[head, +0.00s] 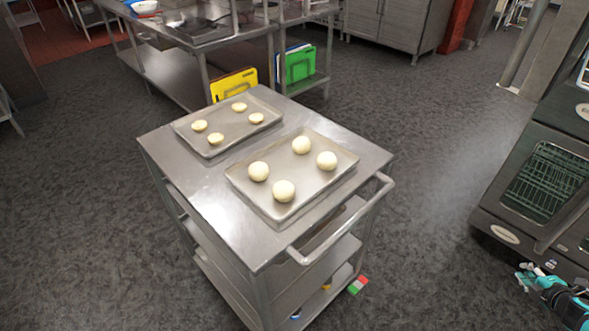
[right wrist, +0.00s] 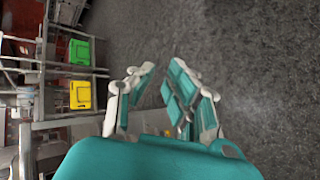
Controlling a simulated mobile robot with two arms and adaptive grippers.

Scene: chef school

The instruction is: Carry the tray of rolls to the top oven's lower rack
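Two metal trays lie side by side on a steel cart (head: 190,175). The nearer tray (head: 325,181) holds several large round pale rolls (head: 284,191). The farther tray (head: 185,130) holds several smaller, flatter, yellowish pieces (head: 216,139). A stacked oven (head: 500,207) stands at the right edge, with a glass door (head: 544,182) showing racks behind it. Its top part is cut off by the frame. My right gripper (head: 525,275) is low at the bottom right, in front of the oven and away from the cart. In the right wrist view its fingers (right wrist: 155,95) are apart and empty. My left gripper is out of view.
The cart has a push handle (head: 345,222) on its near right side. Steel benches (head: 175,75) with yellow (head: 234,84) and green (head: 300,64) boards stand behind. Grey floor is clear between cart and oven. A small coloured box (head: 358,285) is by the cart's foot.

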